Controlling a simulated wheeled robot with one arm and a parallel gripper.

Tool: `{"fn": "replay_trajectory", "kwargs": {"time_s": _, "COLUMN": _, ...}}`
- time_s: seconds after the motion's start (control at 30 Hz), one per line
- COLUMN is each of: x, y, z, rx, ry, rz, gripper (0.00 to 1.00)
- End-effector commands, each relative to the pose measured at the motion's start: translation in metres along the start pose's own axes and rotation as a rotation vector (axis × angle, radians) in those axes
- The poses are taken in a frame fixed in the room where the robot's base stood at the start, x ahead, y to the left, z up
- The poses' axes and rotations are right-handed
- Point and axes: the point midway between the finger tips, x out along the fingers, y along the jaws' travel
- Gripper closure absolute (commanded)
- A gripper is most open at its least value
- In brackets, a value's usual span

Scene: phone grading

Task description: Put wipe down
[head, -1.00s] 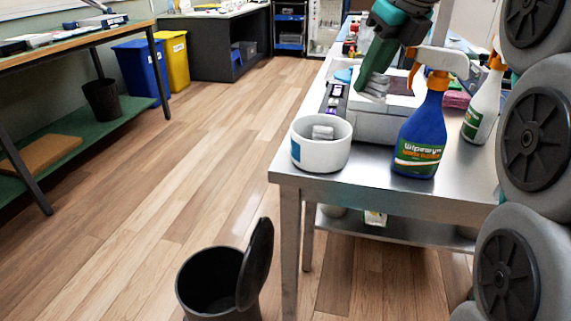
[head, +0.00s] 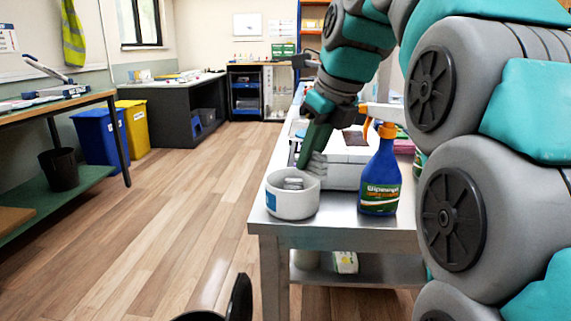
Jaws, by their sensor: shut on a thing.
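My gripper (head: 312,146) is shut on a pale grey folded wipe (head: 317,163); only part of the wipe shows below the fingers. The gripper points down just above the back right rim of a round white tub (head: 292,207) with a blue label. Inside the tub lies another small grey folded piece (head: 292,184). The held wipe overlaps the tub's rim in the picture; I cannot tell whether they touch. The tub stands at the front left corner of the metal table (head: 335,232).
A blue spray bottle (head: 380,178) with an orange and white head stands right of the tub. A white box (head: 346,168) lies behind them. A black lidded bin (head: 238,298) stands on the floor in front. Blue (head: 97,138) and yellow (head: 134,125) bins stand far left. The wooden floor between is clear.

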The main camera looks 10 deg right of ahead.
Motion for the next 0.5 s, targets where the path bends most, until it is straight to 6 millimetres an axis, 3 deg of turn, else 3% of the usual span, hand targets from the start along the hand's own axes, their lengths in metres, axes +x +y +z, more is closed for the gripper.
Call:
{"fn": "replay_trajectory", "kwargs": {"time_s": 0.3, "x": 0.028, "y": -0.015, "z": 0.052, "rx": -0.001, "ry": 0.000, "rz": 0.001, "gripper": 1.00}}
{"fn": "replay_trajectory", "kwargs": {"time_s": 0.5, "x": 0.036, "y": -0.018, "z": 0.066, "rx": 0.000, "ry": -0.001, "rz": 0.001, "gripper": 1.00}}
